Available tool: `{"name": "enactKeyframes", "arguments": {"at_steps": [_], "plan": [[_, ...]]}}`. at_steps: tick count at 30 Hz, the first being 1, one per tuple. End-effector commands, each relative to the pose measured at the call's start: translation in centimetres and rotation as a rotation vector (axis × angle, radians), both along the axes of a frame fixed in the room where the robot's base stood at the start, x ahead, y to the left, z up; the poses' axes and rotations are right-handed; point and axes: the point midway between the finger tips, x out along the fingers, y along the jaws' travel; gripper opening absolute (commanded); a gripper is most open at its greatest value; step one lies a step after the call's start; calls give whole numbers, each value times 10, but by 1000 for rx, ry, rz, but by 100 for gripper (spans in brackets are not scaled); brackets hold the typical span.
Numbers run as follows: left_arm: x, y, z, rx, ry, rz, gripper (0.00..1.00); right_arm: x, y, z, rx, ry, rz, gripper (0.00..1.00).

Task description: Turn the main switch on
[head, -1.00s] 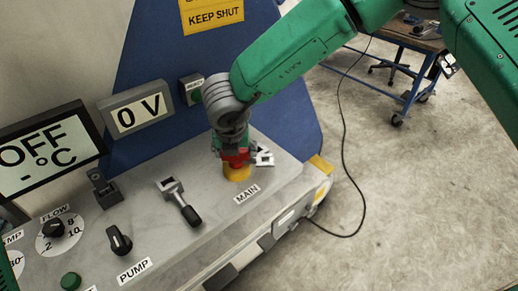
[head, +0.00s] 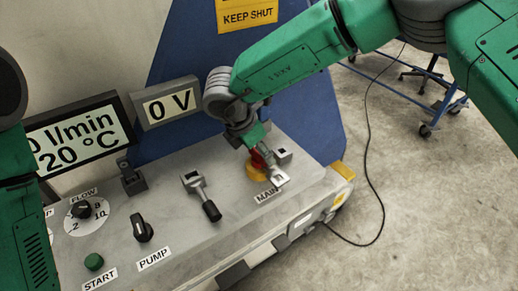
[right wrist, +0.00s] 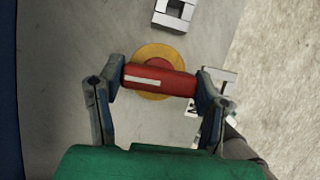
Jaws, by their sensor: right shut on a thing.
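The main switch (head: 257,160) is a red handle on a round yellow base, above the MAIN label (head: 268,196) at the right end of the sloped panel. In the right wrist view the red handle (right wrist: 158,80) lies crosswise over its yellow base (right wrist: 157,56), with a pale stripe on it. My right gripper (right wrist: 160,83) is shut on the handle, one finger at each end. In the head view my right gripper (head: 262,158) partly hides the switch. My left arm shows at the left edge, its gripper out of view.
The panel (head: 225,235) also holds a grey lever (head: 201,197), PUMP knob (head: 142,228), FLOW dial (head: 81,210) and green START button (head: 94,262). The display (head: 80,135) reads 20 °C, the small one (head: 167,104) 0 V. Grey brackets (head: 283,155) sit close by the switch.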

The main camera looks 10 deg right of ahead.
Motion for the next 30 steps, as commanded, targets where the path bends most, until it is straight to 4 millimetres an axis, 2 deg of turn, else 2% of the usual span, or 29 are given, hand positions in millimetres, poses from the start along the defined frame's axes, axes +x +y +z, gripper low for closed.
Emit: {"name": "enactKeyframes", "arguments": {"at_steps": [7,22,23,24,30], "plan": [[0,0,1,0,0,0,40,3,0,3,-1,-8,-69,7],[0,0,2,0,0,0,40,3,-1,3,1,-10,-85,7],[0,0,2,0,0,0,40,3,-1,3,1,-10,-85,70],[0,0,2,0,0,0,40,3,0,3,1,-10,-85,81],[0,0,2,0,0,0,40,1,0,2,0,-5,-82,81]]}}
